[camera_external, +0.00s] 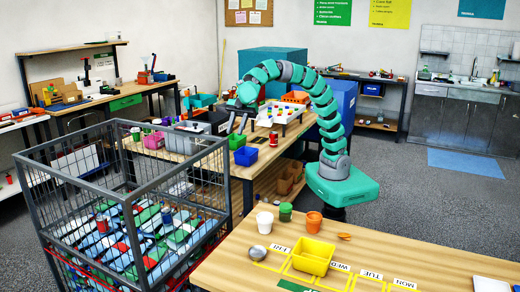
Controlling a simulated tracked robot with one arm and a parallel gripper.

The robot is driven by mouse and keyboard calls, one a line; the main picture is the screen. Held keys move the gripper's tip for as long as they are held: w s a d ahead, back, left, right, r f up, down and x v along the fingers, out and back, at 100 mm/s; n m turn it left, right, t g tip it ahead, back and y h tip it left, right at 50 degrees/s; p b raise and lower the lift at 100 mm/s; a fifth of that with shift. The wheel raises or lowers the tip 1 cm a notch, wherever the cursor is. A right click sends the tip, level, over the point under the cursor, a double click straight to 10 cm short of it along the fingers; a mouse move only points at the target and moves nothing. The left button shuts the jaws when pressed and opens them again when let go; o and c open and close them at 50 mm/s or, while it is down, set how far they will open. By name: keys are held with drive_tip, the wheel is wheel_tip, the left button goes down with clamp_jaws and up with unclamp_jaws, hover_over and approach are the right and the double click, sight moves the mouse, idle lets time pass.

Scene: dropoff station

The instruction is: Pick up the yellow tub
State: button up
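The yellow tub (313,258) stands upright on the near wooden table, over the day-marked yellow outlines by FRI and WED. My gripper (236,126) is far from it, above the middle workbench at the end of my arched teal arm. Its two dark fingers point down and look spread apart, with nothing seen between them.
A white cup (264,223), green cup (285,212), orange pot (313,222) and metal bowl (257,253) stand near the yellow tub. A wire cage (120,200) of packets stands left. The near table's right side is mostly clear.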

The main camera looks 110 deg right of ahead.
drive_tip(key=a+f+n+g+y, duration=0.1)
drive_tip(key=a+f+n+g, duration=0.25)
drive_tip(key=a+f, duration=0.4)
drive_tip(key=n+g+y+p, duration=0.1)
drive_tip(key=n+g+p, duration=0.1)
drive_tip(key=n+g, duration=1.05)
hover_over(313, 258)
drive_tip(key=w+d, duration=0.2)
drive_tip(key=d, duration=0.2)
drive_tip(key=shift+n+t, duration=0.4)
wheel_tip(313, 258, down, 15)
drive_tip(key=shift+s+a+r, duration=0.1)
drive_tip(key=shift+a+r, duration=0.05)
drive_tip(key=shift+r, duration=0.05)
drive_tip(key=shift+s+a+f, duration=0.1)
drive_tip(key=shift+s+f, duration=0.1)
drive_tip(key=shift+f, duration=0.25)
drive_tip(key=shift+f+b, duration=0.3)
drive_tip(key=shift+f, duration=1.5)
wheel_tip(313, 258, down, 2)
drive_tip(key=shift+f, duration=0.25)
drive_tip(key=shift+x, duration=1.15)
drive_tip(key=shift+s+a+f, duration=0.2)
drive_tip(key=shift+a, duration=0.05)
clamp_jaws()
